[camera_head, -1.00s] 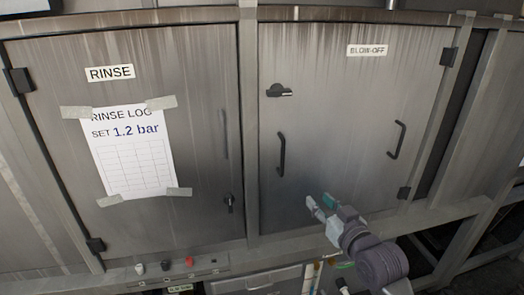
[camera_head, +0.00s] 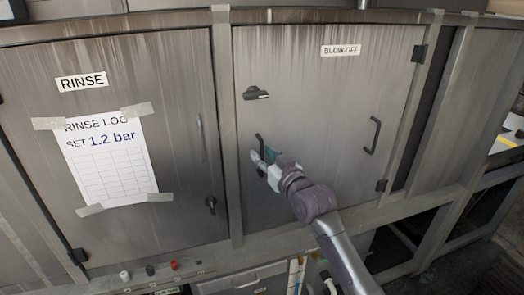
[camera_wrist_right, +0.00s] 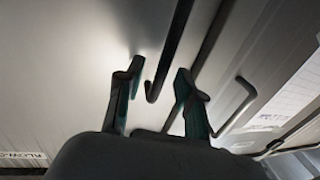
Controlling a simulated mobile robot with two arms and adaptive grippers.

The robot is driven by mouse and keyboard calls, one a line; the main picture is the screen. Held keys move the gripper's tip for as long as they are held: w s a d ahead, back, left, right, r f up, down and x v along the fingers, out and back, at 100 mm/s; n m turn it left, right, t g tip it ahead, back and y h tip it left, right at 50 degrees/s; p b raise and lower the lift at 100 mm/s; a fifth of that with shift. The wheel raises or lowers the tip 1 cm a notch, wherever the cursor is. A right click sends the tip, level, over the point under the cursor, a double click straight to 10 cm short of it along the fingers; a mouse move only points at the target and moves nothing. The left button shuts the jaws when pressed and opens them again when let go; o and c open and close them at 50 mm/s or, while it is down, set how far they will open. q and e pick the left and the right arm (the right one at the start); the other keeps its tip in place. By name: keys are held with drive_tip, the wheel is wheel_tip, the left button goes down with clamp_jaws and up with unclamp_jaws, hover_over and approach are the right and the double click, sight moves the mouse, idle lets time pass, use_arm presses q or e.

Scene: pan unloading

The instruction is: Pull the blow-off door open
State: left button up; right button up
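The blow-off door (camera_head: 315,180) is a closed grey steel panel with a BLOW-OFF label (camera_head: 341,50). It has a black latch knob (camera_head: 256,93) at upper left, a left bar handle (camera_head: 260,143) and a right bar handle (camera_head: 374,136); its hinges are on the right. My right gripper (camera_head: 262,160) is at the lower part of the left handle, partly hiding it. In the right wrist view the gripper's fingers (camera_wrist_right: 160,75) are apart, with the hooked end of a dark bar handle (camera_wrist_right: 153,93) showing between them. Contact cannot be told. My left gripper is not in view.
The rinse door (camera_head: 180,70) stands closed at left, with a taped log sheet (camera_head: 108,160) and a dark latch (camera_head: 211,204). A frame post (camera_head: 226,130) separates the doors. Small knobs (camera_head: 150,270) line the ledge below. A dark open space lies at lower right.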

drive_tip(key=shift+w+a, duration=0.3)
drive_tip(key=shift+w, duration=0.2)
clamp_jaws()
